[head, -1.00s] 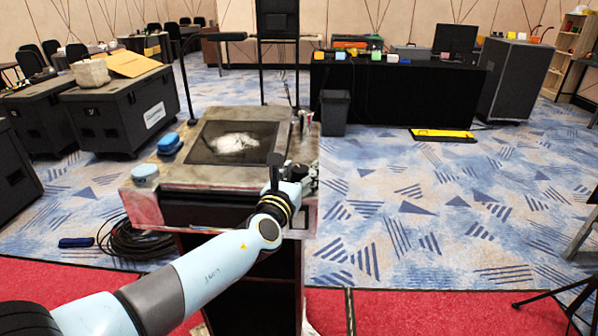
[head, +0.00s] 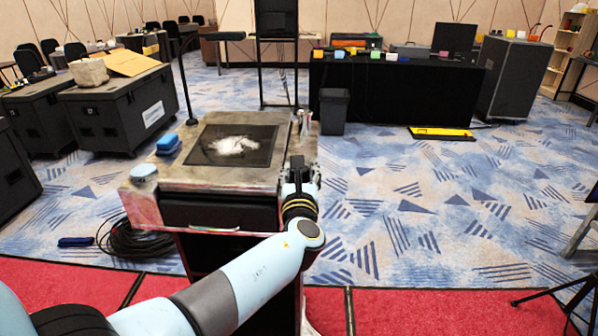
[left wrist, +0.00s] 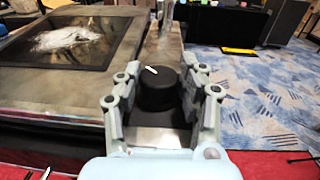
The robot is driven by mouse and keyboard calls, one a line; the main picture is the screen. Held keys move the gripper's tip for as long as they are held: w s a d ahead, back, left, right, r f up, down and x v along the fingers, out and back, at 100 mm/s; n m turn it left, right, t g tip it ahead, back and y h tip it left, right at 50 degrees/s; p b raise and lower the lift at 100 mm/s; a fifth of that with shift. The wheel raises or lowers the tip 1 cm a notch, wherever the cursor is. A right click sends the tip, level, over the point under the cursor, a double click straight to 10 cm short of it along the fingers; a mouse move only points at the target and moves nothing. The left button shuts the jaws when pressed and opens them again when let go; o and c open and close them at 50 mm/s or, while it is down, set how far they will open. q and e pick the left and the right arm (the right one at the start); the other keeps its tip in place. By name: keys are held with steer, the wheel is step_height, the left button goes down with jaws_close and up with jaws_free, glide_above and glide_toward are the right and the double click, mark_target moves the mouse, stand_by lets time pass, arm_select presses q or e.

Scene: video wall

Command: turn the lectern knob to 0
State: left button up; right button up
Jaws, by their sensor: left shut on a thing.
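The lectern (head: 200,172) stands in front of me with a dark screen set in its top. In the left wrist view the lectern knob (left wrist: 158,92) is a black round knob with a white pointer mark at its top, tilted toward the upper left. My left gripper (left wrist: 158,100) has a finger on each side of the knob and is shut on it. In the head view my left gripper (head: 300,170) is at the lectern's right edge, and the wrist hides the knob there. No scale numbers are readable. My right gripper is not in view.
A blue object (head: 168,143) and a pale round item (head: 144,173) sit on the lectern's left edge. A thin lamp stand (head: 185,85) rises behind it. Coiled black cable (head: 135,240) lies on the floor at left.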

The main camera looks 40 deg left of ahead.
arm_select(q)
steer(key=shift+w+d+f+n+g+y+b, duration=0.1)
steer(key=shift+f+n+g+y+b, duration=0.1)
steer(key=shift+n+g+y+b, duration=0.3)
steer(key=n+g+y+b, duration=0.2)
steer(key=n+g+b, duration=0.1)
steer(key=g+b, duration=0.1)
steer(key=n+g+y+b, duration=0.3)
steer(key=g+b, duration=0.1)
steer(key=shift+w+d+f+y, duration=0.1)
steer(key=shift+w+y, duration=0.1)
steer(key=shift+y, duration=0.1)
steer(key=shift+r+n+g+y+b, duration=0.2)
steer(key=shift+n+g+y+b, duration=0.1)
steer(key=shift+n+g+b, duration=0.55)
steer(key=o, duration=1.2)
steer(key=shift+r, duration=0.1)
step_height(320, 180, up, 10)
steer(key=shift+f, duration=0.1)
